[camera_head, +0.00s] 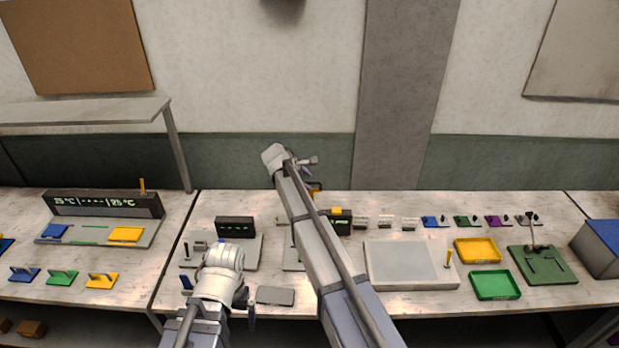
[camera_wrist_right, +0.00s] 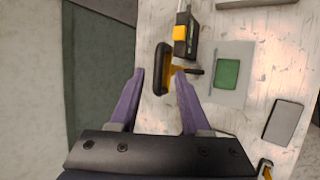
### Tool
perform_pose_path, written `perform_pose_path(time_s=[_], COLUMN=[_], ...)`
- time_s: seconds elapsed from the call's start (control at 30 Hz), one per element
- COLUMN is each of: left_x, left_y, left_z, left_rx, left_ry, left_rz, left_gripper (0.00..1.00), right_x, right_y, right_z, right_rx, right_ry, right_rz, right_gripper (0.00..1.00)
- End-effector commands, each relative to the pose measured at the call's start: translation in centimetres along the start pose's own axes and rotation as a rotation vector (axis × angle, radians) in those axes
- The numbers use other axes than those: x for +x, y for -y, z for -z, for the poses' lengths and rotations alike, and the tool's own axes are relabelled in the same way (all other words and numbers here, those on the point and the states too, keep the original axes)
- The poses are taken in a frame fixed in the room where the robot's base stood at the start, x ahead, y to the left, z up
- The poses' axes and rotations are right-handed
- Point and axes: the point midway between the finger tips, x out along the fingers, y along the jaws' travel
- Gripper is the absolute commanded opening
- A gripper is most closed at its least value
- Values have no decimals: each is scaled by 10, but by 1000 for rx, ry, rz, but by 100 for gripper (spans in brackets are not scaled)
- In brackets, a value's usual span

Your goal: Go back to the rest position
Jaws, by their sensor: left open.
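My left arm rises from the bottom edge in the head view, over the front left of the middle table. My left gripper (camera_head: 222,258) is at its pale end; its fingers are hard to make out. My right arm reaches far across the table to the back. Its gripper (camera_head: 312,172) is beyond the pale wrist, partly hidden. In the right wrist view, my right gripper (camera_wrist_right: 160,76) has its two purple fingers apart. A black handle with a yellow part (camera_wrist_right: 163,68) shows between and beyond the fingertips, with a gap to each side.
A pale plate (camera_head: 405,262), a yellow tray (camera_head: 477,250), a green tray (camera_head: 495,285) and a green stand base (camera_head: 560,268) lie on the right. A dark display (camera_head: 235,227) stands behind my left arm. A flat grey pad (camera_head: 275,296) lies between my arms.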

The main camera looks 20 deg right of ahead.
Motion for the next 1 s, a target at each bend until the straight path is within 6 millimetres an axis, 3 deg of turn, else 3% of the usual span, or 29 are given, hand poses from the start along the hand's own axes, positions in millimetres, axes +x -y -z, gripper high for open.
perform_pose_path(time_s=[0.33, 0.47, 0.57, 0.8, 1.0], left_x=[2, 21, 46, 114, 166], left_y=[0, -2, -4, -10, -15], left_z=[0, 1, 3, 7, 11], left_rx=[-1, 0, 2, 9, 16], left_ry=[0, 0, -1, -2, -3], left_rz=[0, 0, 1, 2, 3], left_gripper=[100, 100, 100, 100, 100], right_x=[-1, -1, -4, -18, -34], right_y=[5, 45, 103, 269, 404], right_z=[0, 7, 18, 38, 40], right_rx=[6, 60, 148, 411, 608], right_ry=[1, -17, -43, -80, -55], right_rz=[4, 37, 92, 290, 474], right_gripper=[47, 47, 47, 47, 47])
